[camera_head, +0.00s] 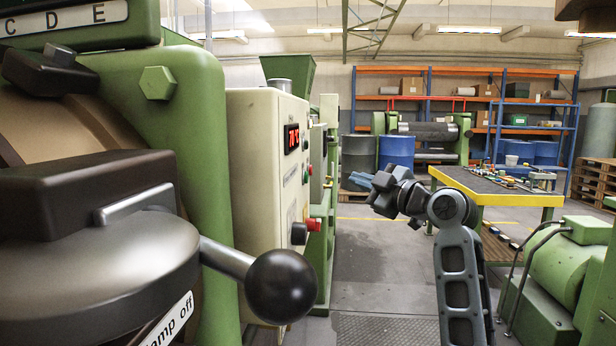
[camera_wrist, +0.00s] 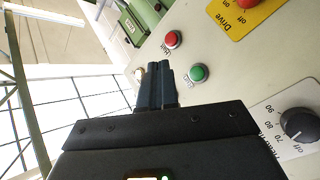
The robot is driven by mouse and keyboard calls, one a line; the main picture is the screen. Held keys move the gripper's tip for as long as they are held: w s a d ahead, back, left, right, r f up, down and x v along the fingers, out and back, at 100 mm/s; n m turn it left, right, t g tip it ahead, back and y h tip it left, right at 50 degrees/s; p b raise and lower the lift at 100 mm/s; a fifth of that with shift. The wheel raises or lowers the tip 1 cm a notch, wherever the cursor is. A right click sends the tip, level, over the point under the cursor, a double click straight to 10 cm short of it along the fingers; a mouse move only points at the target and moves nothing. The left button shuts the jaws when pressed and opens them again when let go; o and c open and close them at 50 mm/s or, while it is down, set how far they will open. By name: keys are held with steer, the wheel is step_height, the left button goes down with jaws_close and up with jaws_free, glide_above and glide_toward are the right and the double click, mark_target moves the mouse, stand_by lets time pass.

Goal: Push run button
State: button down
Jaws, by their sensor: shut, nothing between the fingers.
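A green round button (camera_wrist: 198,73) sits on the pale control panel in the wrist view, with a small label beside it that is too blurred to read surely. A red round button (camera_wrist: 173,39), also labelled, sits above it. In the head view the panel (camera_head: 258,170) is the cream cabinet front, seen at a steep angle. My gripper (camera_head: 354,180) is shut and empty, to the right of the panel and apart from it. In the wrist view my dark blue fingers (camera_wrist: 159,65) appear just left of the green button; contact with it does not show.
A black dial (camera_wrist: 299,124) and a yellow-backed Drive switch (camera_wrist: 243,6) share the panel. A large black ball-ended lever (camera_head: 281,287) juts out at the front left. A yellow-edged table (camera_head: 497,196) with tools and a green machine (camera_head: 565,268) stand right. Floor between is clear.

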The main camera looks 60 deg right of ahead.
mark_target(306, 178)
steer(key=w+a+p, duration=0.1)
steer(key=w+a, duration=0.1)
steer(key=w, duration=0.4)
steer(key=shift+w+a+p, duration=0.3)
steer(key=shift+w+a, duration=0.1)
steer(key=shift+w+a, duration=0.1)
stand_by(1.7)
steer(key=shift+w+a, duration=0.1)
steer(key=shift+w, duration=0.15)
steer(key=shift+w+a, duration=0.15)
steer(key=shift+w, duration=0.2)
stand_by(0.9)
steer(key=shift+s+b, duration=0.1)
steer(key=shift+b, duration=0.25)
steer(key=shift+s+d+b, duration=0.3)
steer(key=shift+s, duration=0.35)
steer(key=shift+s, duration=0.1)
